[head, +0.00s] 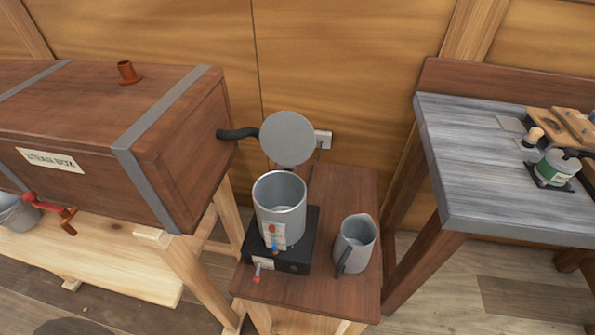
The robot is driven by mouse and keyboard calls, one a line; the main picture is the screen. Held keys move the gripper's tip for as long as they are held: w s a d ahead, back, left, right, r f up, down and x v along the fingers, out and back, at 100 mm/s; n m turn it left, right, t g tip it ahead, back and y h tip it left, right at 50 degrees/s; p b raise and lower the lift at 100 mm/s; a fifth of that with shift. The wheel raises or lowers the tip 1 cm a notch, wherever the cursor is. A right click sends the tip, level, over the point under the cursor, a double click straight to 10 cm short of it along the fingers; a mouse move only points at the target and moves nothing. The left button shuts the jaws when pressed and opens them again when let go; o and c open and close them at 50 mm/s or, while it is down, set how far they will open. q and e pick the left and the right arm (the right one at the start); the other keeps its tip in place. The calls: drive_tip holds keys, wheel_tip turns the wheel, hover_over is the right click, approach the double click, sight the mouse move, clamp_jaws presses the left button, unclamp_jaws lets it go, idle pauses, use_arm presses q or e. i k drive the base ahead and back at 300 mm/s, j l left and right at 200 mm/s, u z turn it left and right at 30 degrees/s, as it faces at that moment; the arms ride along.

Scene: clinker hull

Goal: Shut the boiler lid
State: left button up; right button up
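The boiler (280,208) is a grey metal pot on a black base, standing on a small wooden stand. Its round grey lid (288,138) stands up at the back, tilted open, so the pot's mouth is uncovered. A black hose (238,133) runs between the lid area and the end of the steam box. Neither of my grippers shows in the head view.
A grey metal jug (354,243) stands on the wooden stand (320,300), right of the boiler. The brown steam box (110,130) fills the left.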

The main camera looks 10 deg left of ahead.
sight(288, 139)
drive_tip(key=i+l+u, duration=0.1)
drive_tip(key=l+u, duration=0.25)
drive_tip(key=l, duration=1.05)
drive_tip(key=k+l+u, duration=0.1)
drive_tip(key=l+u, duration=0.3)
drive_tip(key=l, duration=1.05)
drive_tip(key=i+j, duration=0.4)
drive_tip(key=j, duration=0.1)
